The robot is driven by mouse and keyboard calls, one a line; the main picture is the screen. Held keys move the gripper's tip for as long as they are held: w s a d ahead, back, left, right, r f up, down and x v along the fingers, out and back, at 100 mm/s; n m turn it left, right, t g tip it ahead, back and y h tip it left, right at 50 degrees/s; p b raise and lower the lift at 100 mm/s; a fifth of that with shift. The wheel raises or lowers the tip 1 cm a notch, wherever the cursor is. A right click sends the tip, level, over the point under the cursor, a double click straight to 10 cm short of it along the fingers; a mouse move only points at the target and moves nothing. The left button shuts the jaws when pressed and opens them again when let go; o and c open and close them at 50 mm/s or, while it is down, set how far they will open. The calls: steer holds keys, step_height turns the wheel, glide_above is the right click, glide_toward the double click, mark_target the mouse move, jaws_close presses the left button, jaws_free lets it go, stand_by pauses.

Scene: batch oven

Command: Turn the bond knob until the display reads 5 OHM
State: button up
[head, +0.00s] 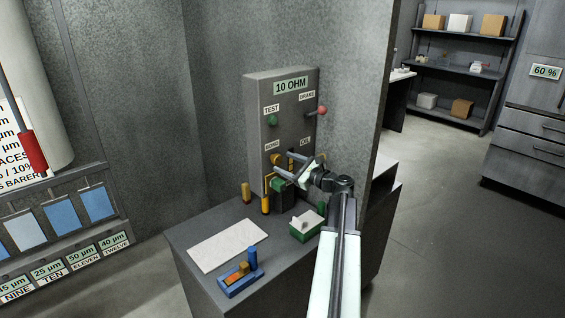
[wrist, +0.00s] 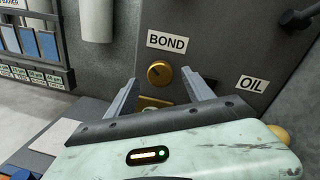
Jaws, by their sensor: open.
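The grey control box (head: 254,110) stands on the bench and its display (head: 290,86) reads 10 OHM. The brass bond knob (wrist: 160,73) sits under the BOND label (wrist: 167,42) in the wrist view, with a short dark mark on its face. It is small and partly hidden in the head view, below the BOND label (head: 271,146). My gripper (wrist: 160,79) is open and empty, with one finger on each side of the knob's lower part in the picture. I cannot tell if either finger touches it. The gripper (head: 281,168) also shows at the box front.
A green TEST button (head: 271,120) and a red-knobbed BRAKE lever (head: 321,110) are on the box. The bench holds a white sheet (head: 228,245), a blue tray with blocks (head: 240,284) and a green block with a white top (head: 305,227).

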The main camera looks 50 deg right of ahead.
steer(key=s, duration=0.5)
steer(key=shift+s, duration=0.1)
steer(key=w+a+f+n+g+y, duration=0.25)
steer(key=w+a+f+n, duration=0.2)
steer(key=a, duration=0.65)
steer(key=w+a+f+n+g+y, duration=0.1)
steer(key=w+a+f+n+g, duration=0.3)
steer(key=a, duration=0.6)
steer(key=w+a+f+n+g+y, duration=0.25)
steer(key=a+f+n, duration=0.3)
steer(key=a, duration=0.55)
steer(key=s+a+f+n+g+h, duration=0.2)
steer(key=s+a+f+n+g, duration=0.1)
steer(key=a+n, duration=0.2)
steer(key=s+a+f+n+g+h, duration=0.2)
steer(key=a+n, duration=0.4)
steer(key=a, duration=0.4)
steer(key=s+a+f+n+g+h, duration=0.2)
steer(key=s+a+f+n+g, duration=0.1)
steer(key=s+a+f+n, duration=0.1)
steer(key=s+a+n, duration=0.1)
steer(key=a+n, duration=0.1)
steer(key=a, duration=0.1)
steer(key=shift+a+f+g, duration=0.15)
steer(key=shift+g, duration=0.25)
